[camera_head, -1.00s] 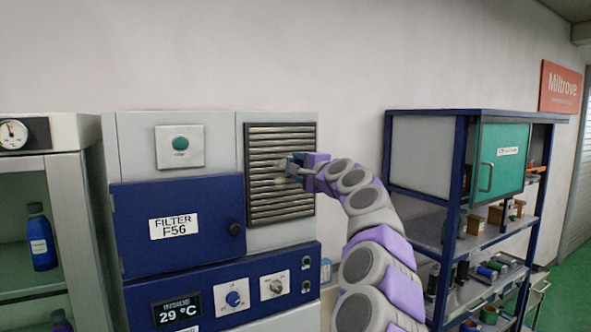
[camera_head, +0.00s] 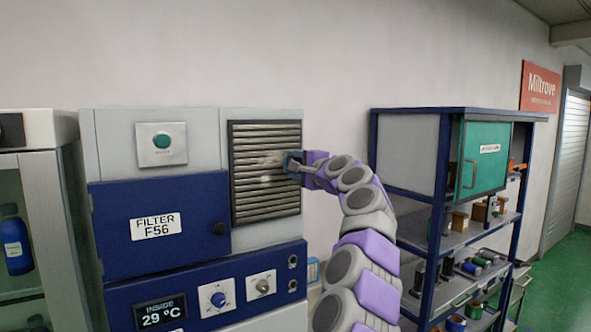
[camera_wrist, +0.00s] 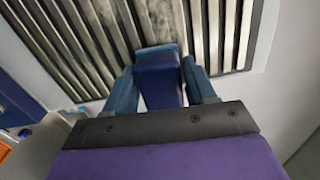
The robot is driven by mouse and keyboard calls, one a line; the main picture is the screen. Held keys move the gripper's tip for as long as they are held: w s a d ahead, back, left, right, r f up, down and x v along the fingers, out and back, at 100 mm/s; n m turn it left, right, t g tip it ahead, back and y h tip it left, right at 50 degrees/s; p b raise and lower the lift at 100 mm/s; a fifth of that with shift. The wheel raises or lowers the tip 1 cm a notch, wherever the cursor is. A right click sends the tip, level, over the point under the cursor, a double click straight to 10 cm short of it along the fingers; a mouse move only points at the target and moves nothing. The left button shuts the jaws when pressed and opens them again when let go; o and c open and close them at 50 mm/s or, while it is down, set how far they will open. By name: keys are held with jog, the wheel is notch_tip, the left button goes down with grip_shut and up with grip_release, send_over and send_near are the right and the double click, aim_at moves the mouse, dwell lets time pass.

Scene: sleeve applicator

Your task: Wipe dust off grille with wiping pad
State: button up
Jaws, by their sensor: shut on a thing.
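The grille (camera_head: 248,200) is a dark-framed panel of metal slats on the upper right of the grey and blue machine. A pale dust patch (camera_head: 266,179) shows near the middle of its slats. My gripper (camera_head: 292,163) is at the grille's right side. In the wrist view my gripper's blue fingers (camera_wrist: 160,88) are shut on the wiping pad (camera_wrist: 158,82), a dark blue block with a lighter blue front edge. The pad is in front of the slats; I cannot tell whether it touches them. The slats directly behind the pad are hidden.
A blue filter door (camera_head: 160,225) with a knob is left of the grille, with a control panel (camera_head: 215,290) below. A shelf rack (camera_head: 412,160) with a green cabinet stands to the right. Bare wall (camera_head: 335,125) lies between machine and rack.

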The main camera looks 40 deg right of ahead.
jog(key=shift+b+v, duration=1.3)
jog(key=shift+v, duration=1.3)
jog(key=b+v, duration=0.1)
jog(key=v, duration=0.2)
jog(key=shift+a+r, duration=0.1)
jog(key=shift+w, duration=0.1)
jog(key=shift+b, duration=0.35)
jog(key=w+a+f+b, duration=0.2)
jog(key=a+b, duration=0.3)
jog(key=w+a+f+b, duration=0.2)
jog(key=a+b, duration=0.3)
jog(key=b, duration=0.1)
jog(key=shift+p+x, duration=0.75)
jog(key=shift+x, duration=2)
